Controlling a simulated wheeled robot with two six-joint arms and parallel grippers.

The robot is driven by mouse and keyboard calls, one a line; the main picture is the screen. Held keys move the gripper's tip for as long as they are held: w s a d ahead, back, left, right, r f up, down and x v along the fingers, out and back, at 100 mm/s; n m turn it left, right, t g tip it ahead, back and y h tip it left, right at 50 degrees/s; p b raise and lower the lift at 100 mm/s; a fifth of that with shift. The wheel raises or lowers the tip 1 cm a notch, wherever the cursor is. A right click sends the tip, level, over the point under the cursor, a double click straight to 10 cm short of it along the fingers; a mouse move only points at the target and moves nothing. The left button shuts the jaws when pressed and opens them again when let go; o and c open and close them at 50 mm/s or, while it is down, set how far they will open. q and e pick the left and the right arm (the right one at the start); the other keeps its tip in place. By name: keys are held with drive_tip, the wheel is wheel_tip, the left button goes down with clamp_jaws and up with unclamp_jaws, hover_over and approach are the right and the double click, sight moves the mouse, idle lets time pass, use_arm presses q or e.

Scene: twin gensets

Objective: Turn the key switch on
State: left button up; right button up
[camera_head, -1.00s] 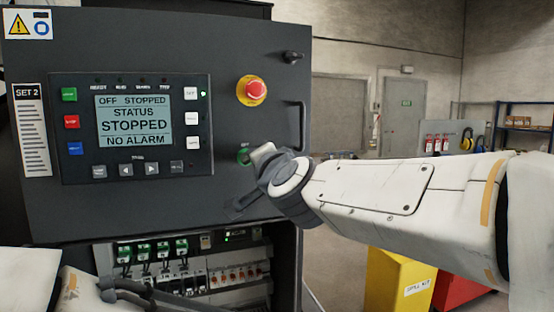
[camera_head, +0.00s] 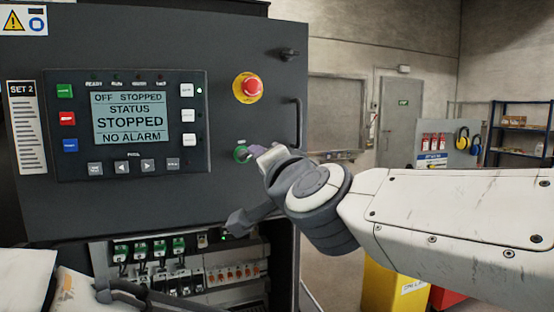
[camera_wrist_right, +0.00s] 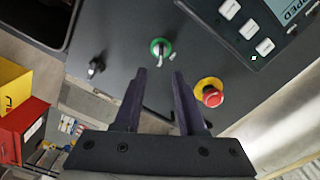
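The key switch (camera_head: 241,154), with a green ring, is on the dark panel door (camera_head: 215,60) below the red emergency stop button. In the right wrist view the key switch (camera_wrist_right: 161,48) has a small key standing in it. My right gripper (camera_wrist_right: 158,73) is open and empty; the switch shows just beyond its fingertips, in line with the gap. In the head view this gripper (camera_head: 255,150) is beside the switch and partly covers it; contact cannot be told. The display (camera_head: 131,117) reads "OFF STOPPED". My left gripper (camera_head: 125,292) is low at left, its fingers unclear.
The red emergency stop (camera_head: 248,87) on its yellow base is close to the key switch. A door handle (camera_head: 299,122) and a black latch (camera_head: 289,54) stick out at the door's right. Open electrical gear (camera_head: 185,265) is below. A yellow bin (camera_head: 385,285) stands right.

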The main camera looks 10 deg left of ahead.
drive_tip(key=v, duration=0.4)
